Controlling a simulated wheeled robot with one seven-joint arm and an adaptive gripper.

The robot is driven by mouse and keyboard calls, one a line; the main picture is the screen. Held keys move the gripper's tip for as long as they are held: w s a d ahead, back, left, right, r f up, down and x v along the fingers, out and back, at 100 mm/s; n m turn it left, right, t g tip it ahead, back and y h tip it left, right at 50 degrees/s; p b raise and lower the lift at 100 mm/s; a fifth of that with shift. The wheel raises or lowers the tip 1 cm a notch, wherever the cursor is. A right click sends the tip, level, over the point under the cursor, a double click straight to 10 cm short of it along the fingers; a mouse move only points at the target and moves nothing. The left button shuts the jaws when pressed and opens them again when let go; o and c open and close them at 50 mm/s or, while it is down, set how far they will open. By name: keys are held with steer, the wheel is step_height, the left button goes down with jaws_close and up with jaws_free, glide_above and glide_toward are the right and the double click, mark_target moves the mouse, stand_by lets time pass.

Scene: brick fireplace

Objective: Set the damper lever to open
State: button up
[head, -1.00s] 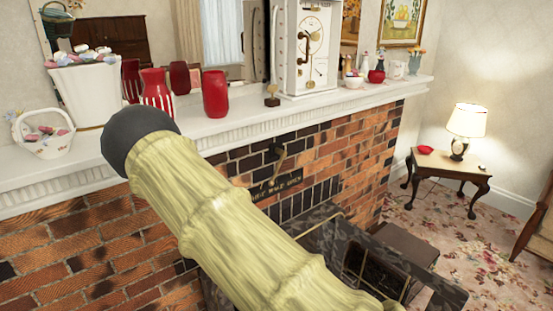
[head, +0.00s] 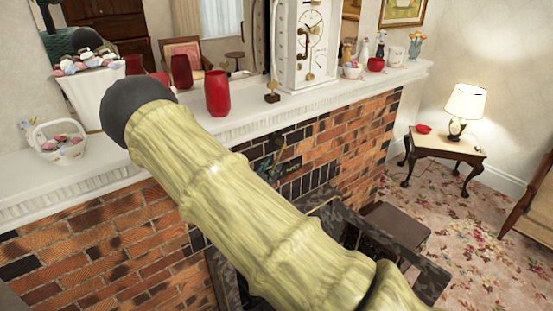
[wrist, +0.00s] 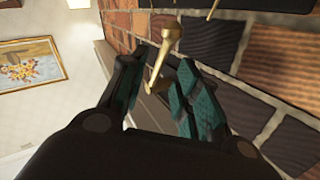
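The brass damper lever (wrist: 171,38) hangs in front of the bricks in the wrist view, with a rounded end and a thinner rod running down. My gripper (wrist: 163,72) is open, its two teal-padded fingers on either side of the lever. I cannot tell whether either finger touches it. In the head view, my arm covers much of the brickwork, and a dark part of my gripper shows by the lever's small dark plate (head: 292,165). The plate is partly hidden and its lettering is too small to read.
The white mantel (head: 225,125) runs above the bricks, holding red vases (head: 217,93), a white clock (head: 305,45) and a basket (head: 60,145). The dark fireplace surround (head: 425,275) is below. A side table with a lamp (head: 463,105) stands at the right, with open carpet before it.

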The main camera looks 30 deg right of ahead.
mark_target(276, 162)
steer(key=shift+p+x, duration=0.85)
steer(key=shift+x, duration=1.9)
jaws_close()
